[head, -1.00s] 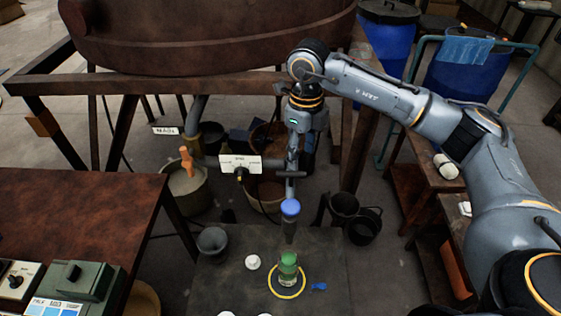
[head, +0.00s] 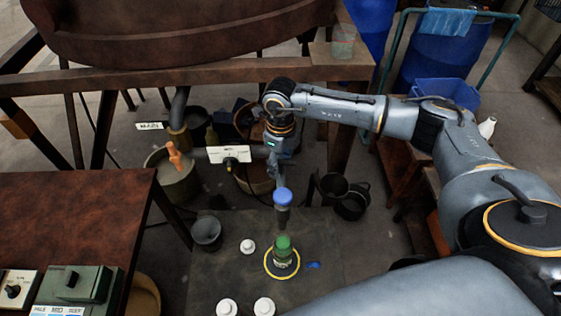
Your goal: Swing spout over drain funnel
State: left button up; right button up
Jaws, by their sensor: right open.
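A grey pipe (head: 201,153) leaves an elbow under the vat and runs right behind a white plate; it looks like the spout, but its outlet is hard to make out. My right gripper (head: 275,172) points down at the pipe's right end, open, just above a blue-topped dark upright piece (head: 283,197). I cannot tell whether they touch. A dark grey cup-like vessel (head: 207,232), possibly the drain funnel, stands at the left of the low dark table (head: 225,270). My left gripper is not in view.
A green-capped bottle (head: 283,246) stands in a yellow ring on the low table, with several white-capped items around it. An orange-handled piece (head: 175,158) rises from a bucket at left. Black pots (head: 350,203) stand right of my gripper. The vat frame's beam (head: 200,76) crosses behind.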

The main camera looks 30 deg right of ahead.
jog(key=shift+f, duration=0.85)
grip_shut()
